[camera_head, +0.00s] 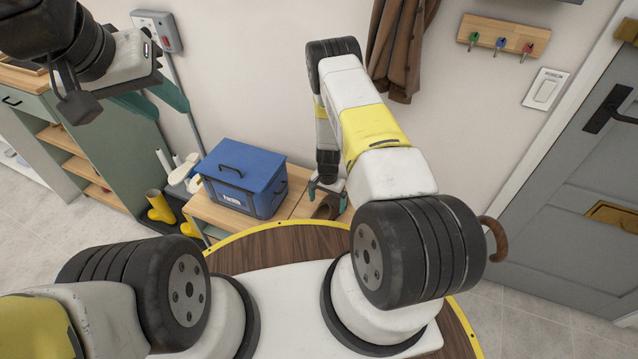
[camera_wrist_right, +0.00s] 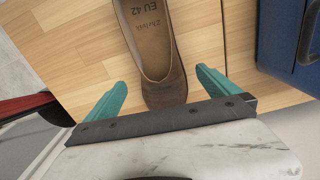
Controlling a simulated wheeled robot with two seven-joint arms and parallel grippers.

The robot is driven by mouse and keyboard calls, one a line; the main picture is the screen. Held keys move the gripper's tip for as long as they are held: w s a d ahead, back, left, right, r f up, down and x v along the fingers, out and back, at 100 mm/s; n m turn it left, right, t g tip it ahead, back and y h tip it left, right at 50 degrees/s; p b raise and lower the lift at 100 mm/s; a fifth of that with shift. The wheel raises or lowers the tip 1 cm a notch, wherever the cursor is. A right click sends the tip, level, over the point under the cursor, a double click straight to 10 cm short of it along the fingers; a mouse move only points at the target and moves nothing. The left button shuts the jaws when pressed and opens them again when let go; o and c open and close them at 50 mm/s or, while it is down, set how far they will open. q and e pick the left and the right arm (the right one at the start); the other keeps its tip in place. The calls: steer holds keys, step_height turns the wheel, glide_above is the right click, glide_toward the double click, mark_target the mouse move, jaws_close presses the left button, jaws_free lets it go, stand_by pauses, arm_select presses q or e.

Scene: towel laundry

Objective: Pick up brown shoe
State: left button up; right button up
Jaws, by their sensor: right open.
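The brown shoe (camera_wrist_right: 178,72) lies on a light wooden surface in the right wrist view, its toe toward the gripper and its printed insole facing up. In the head view, the shoe (camera_head: 326,209) is small and partly hidden beneath my right gripper (camera_head: 328,197). In the right wrist view, the right gripper (camera_wrist_right: 160,78) is open, with one teal finger on each side of the shoe's toe. Gaps show between the fingers and the shoe. My left gripper (camera_head: 155,101) is raised at the upper left of the head view, with its teal fingers apart and nothing between them.
A blue lidded box (camera_head: 242,178) stands on the wooden bench (camera_head: 203,213), left of the shoe. A brown cloth (camera_head: 398,50) hangs on the wall behind my right arm. Yellow boots (camera_head: 160,207) stand left of the bench. A grey door (camera_head: 585,170) is at right.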

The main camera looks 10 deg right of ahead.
mark_target(326, 211)
steer(key=f, duration=0.5)
steer(key=shift+s+a+f, duration=0.1)
steer(key=shift+s+f, duration=0.2)
steer(key=shift+f, duration=0.05)
steer(key=c, duration=1.7)
steer(key=shift+r, duration=0.1)
